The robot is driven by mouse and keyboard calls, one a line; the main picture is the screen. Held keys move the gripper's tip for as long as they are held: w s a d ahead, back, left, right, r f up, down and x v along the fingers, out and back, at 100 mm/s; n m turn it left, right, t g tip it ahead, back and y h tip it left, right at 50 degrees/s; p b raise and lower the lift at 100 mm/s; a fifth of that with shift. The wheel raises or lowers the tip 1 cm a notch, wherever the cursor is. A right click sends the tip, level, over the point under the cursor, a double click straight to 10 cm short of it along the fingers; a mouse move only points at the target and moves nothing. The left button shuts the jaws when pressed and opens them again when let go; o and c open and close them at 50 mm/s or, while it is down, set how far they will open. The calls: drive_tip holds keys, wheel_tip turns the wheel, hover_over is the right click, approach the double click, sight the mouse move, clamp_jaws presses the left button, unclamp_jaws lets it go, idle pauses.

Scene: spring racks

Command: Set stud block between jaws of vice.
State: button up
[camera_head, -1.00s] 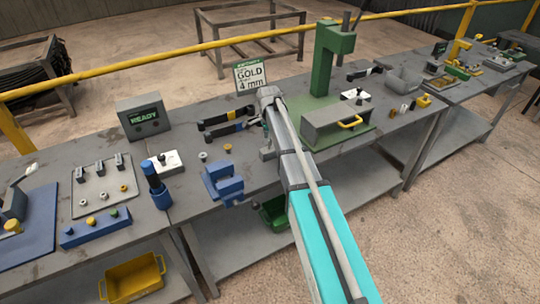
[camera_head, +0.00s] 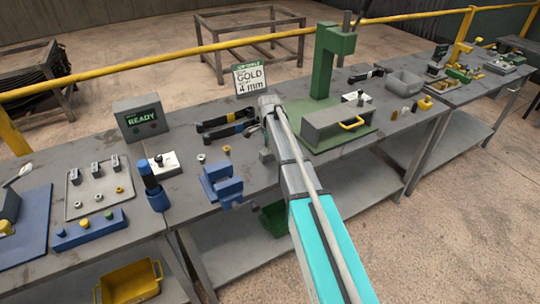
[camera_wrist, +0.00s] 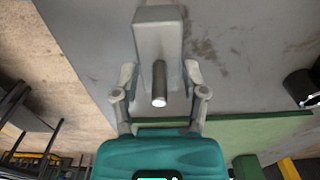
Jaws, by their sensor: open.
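The stud block is a grey block (camera_wrist: 157,35) with a dark round stud (camera_wrist: 159,80) in the wrist view. My gripper (camera_wrist: 159,70) is open, with one finger on each side of the stud and a visible gap to each. The fingers do not grip it. In the head view a small grey block (camera_head: 266,156), seemingly the same one, shows on the bench just left of my arm. The blue vice (camera_head: 222,185) stands at the bench's front edge, left of that block. No block is seen between its jaws. My gripper is hard to make out in the head view.
A green press (camera_head: 325,62) with a grey guard box stands right of my arm. Black-handled tools (camera_head: 225,127) lie behind the vice. A blue cylinder (camera_head: 152,185) stands left of it.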

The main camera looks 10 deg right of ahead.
clamp_jaws()
drive_tip(key=shift+r, duration=0.15)
idle(0.6)
wheel_tip(320, 180, up, 3)
drive_tip(key=p, duration=0.3)
drive_tip(key=s+r+p, duration=0.9)
drive_tip(key=s+p, duration=0.1)
drive_tip(key=s, duration=0.4)
drive_tip(key=shift+a+r, duration=0.25)
drive_tip(key=shift+r, duration=0.1)
